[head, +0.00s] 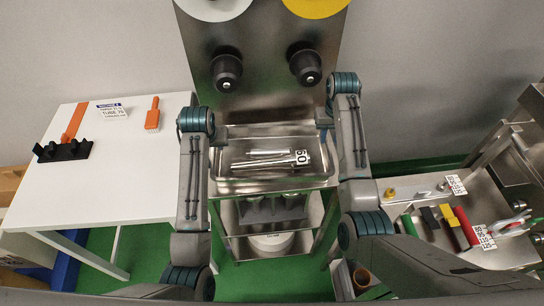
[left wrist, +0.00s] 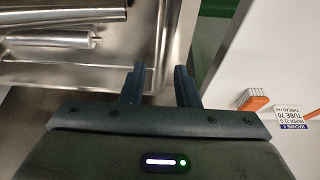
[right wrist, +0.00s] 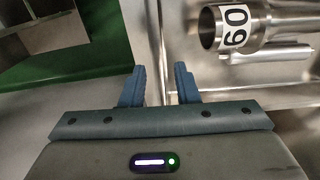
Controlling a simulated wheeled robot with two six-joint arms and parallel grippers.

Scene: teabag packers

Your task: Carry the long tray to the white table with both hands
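The long metal tray (head: 234,146) sits on a steel stand between my arms; it also shows in the left wrist view (left wrist: 115,52) and the right wrist view (right wrist: 215,75). Metal tubes (head: 265,161) lie in it, one with a white "60" label. My left gripper (head: 222,133) is at the tray's left end, its fingers (left wrist: 158,85) apart near the rim. My right gripper (head: 323,122) is at the right end, its fingers (right wrist: 160,85) also apart by the rim. I cannot tell whether either touches the rim. The white table (head: 130,185) is at the left.
On the white table are a black holder (head: 63,151) with an orange strip, an orange brush (head: 153,115) and a label card (head: 112,111). A steel machine panel (head: 265,95) with two black knobs rises behind the tray. A steel bench (head: 510,250) with coloured items is at right.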

